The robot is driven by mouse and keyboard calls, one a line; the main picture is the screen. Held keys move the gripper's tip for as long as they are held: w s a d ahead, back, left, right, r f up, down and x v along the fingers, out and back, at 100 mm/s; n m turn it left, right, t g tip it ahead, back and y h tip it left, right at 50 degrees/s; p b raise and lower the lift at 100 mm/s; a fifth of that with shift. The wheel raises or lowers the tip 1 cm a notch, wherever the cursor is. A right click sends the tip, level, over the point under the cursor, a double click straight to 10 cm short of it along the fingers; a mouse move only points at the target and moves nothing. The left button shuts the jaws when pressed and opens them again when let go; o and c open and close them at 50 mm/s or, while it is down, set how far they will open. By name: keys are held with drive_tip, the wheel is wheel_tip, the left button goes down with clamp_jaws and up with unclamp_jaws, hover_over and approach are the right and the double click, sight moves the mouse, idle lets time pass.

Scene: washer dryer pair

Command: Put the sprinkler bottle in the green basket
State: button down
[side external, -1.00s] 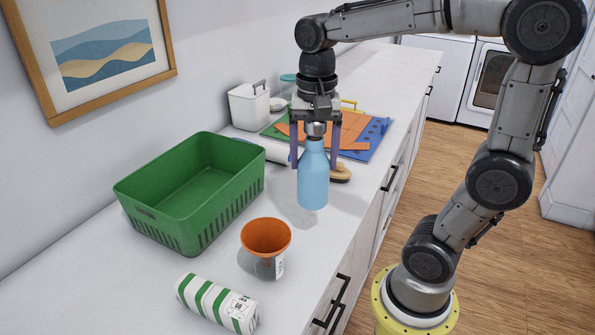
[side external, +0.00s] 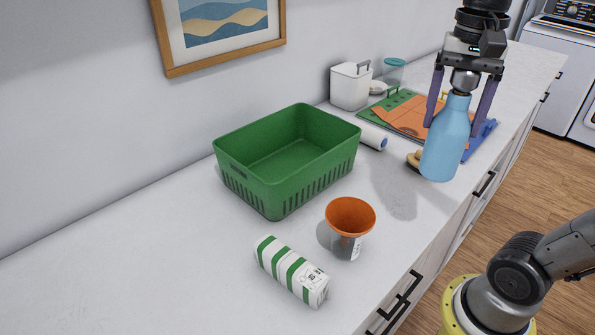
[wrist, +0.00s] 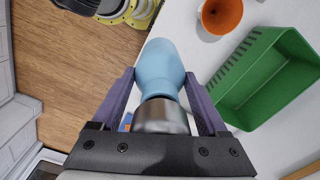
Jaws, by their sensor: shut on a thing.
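The light-blue sprinkler bottle (side external: 446,142) with a silver cap hangs from my gripper (side external: 453,125), tilted slightly. My gripper is shut on it from above, with the two purple fingers on either side of its upper part. The bottle seems raised off the counter, with its shadow apart to the lower left. The wrist view also shows the bottle (wrist: 160,65) between the fingers. The green basket (side external: 265,187) stands on the counter to the left of the bottle, open and empty. It also shows at the right of the wrist view (wrist: 268,82).
A brush (side external: 413,160), a white roll (side external: 373,137), coloured boards (side external: 408,119) and a white canister (side external: 351,87) are behind. The counter (side external: 130,245) at left is clear.

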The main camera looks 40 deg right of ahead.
drive_tip(key=w+d+r, duration=0.1)
drive_tip(key=w+r, duration=0.1)
drive_tip(key=w, duration=1)
drive_tip(key=w+d+r, duration=0.2)
drive_tip(key=w, duration=0.9)
drive_tip(key=w+f, duration=0.7)
drive_tip(key=w, duration=0.2)
wheel_tip(320, 180, down, 14)
drive_tip(key=w, duration=0.1)
drive_tip(key=shift+r, duration=0.2)
drive_tip(key=shift+w+a+f, duration=0.1)
drive_tip(key=shift+f, duration=0.1)
unclamp_jaws()
